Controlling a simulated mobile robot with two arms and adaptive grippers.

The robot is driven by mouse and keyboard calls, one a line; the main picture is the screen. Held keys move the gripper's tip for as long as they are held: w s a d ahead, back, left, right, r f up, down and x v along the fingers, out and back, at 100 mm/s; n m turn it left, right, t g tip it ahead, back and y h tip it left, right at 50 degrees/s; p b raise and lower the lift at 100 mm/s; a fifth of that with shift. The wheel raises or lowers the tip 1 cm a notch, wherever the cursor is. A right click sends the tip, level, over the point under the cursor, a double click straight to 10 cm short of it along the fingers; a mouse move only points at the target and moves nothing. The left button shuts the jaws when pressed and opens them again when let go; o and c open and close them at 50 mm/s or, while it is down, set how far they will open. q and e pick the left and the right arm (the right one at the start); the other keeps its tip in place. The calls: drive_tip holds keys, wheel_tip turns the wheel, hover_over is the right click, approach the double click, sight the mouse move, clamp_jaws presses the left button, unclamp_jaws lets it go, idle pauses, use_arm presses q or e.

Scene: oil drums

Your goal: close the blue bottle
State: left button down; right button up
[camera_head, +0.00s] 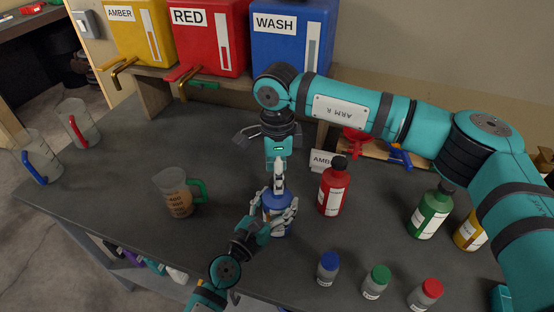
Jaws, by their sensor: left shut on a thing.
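The blue bottle (277,230) stands on the dark bench near the middle of the head view. My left gripper (278,214) comes in from the lower left and is shut around the bottle's body, covering much of it. My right gripper (279,184) points down directly over the bottle's top. Its pale fingers hide the neck, so I cannot tell whether a cap is there or whether these fingers are shut on something.
A red bottle (333,190) stands close on the right, with a green bottle (430,214) and a yellow one (469,233) farther right. Small capped jars (328,269) line the front. A measuring jug (176,198) stands left. Dispenser tanks (290,40) are behind.

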drive_tip(key=shift+f, duration=1.4)
clamp_jaws()
drive_tip(key=shift+o, duration=0.6)
unclamp_jaws()
wheel_tip(320, 180, up, 12)
